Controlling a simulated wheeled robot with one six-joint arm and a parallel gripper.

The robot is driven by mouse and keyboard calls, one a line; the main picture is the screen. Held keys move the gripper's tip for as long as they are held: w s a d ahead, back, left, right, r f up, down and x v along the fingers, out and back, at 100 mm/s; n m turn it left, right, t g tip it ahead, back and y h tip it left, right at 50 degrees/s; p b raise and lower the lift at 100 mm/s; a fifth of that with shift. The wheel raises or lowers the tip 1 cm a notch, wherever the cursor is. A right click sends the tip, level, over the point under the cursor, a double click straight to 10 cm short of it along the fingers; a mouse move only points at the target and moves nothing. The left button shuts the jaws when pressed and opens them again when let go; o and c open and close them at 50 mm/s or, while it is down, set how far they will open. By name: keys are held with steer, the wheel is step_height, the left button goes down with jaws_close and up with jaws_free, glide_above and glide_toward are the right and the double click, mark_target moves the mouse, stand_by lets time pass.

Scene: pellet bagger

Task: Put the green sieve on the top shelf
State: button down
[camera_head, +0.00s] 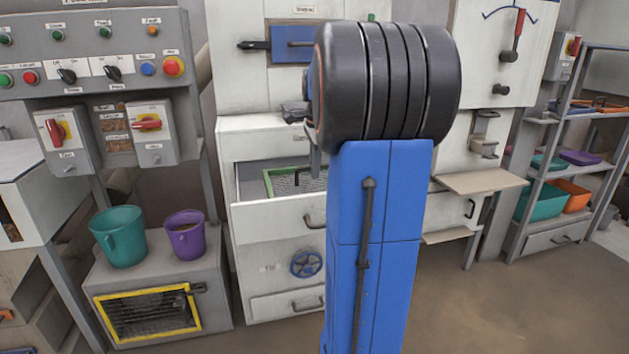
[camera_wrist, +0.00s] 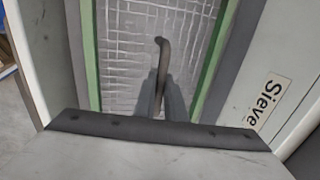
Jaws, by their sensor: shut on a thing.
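The green sieve (camera_head: 282,184) lies in the open drawer (camera_head: 270,221) of the white machine. In the wrist view its green frame (camera_wrist: 90,55) and wire mesh fill the middle. My gripper (camera_wrist: 161,98) is over the sieve, its fingers shut on the sieve's dark upright handle (camera_wrist: 162,52). In the head view my gripper is mostly hidden behind my blue arm. A shelf rack (camera_head: 541,150) stands at the far right; its upper shelf (camera_head: 563,116) holds blue and orange tools.
A teal bucket (camera_head: 118,238) and a purple bucket (camera_head: 186,236) stand on a grey box at left. A pale side table (camera_head: 480,182) juts out between drawer and rack. The floor (camera_head: 510,305) at front right is clear.

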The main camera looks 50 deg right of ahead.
steer(key=shift+f, duration=1.95)
steer(key=shift+f, duration=0.1)
steer(key=c, duration=1.8)
jaws_free()
steer(key=s+r, duration=0.1)
steer(key=r, duration=0.4)
steer(key=s+a+r, duration=0.1)
steer(key=r, duration=1.1)
steer(key=shift+s+a, duration=0.4)
